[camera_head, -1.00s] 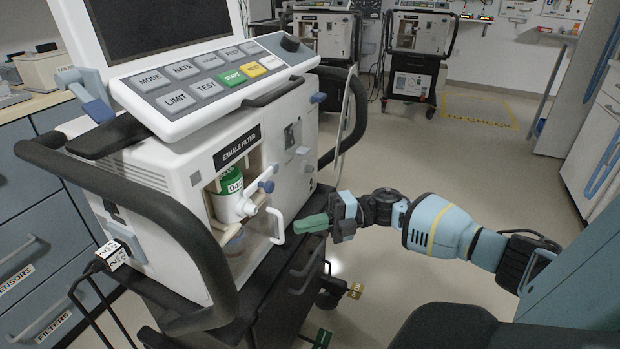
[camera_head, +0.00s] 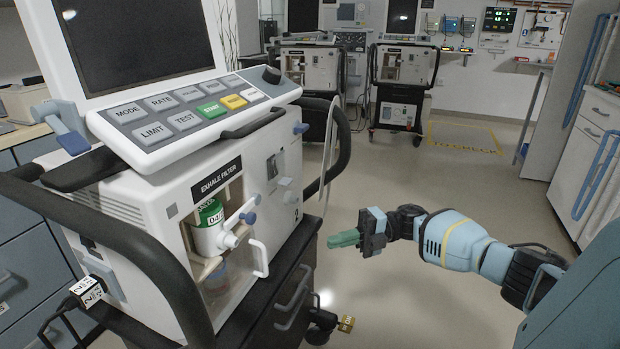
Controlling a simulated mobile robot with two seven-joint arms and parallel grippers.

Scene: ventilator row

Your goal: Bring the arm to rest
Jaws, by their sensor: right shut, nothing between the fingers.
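My right gripper (camera_head: 345,239) has green fingers and is shut and empty. It hangs in free air to the right of the near ventilator (camera_head: 150,190), apart from it. My right arm (camera_head: 450,240), light blue and black, reaches in from the right edge. The ventilator's open bay, labelled exhale filter, holds a white canister with a green top (camera_head: 209,228). My left gripper is not in view.
The ventilator's dark handle rail (camera_head: 110,235) and its cart (camera_head: 290,290) stand at the left. Two more ventilators (camera_head: 305,65) (camera_head: 408,65) stand at the back. White cabinets (camera_head: 590,140) line the right. The floor (camera_head: 440,180) between is clear.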

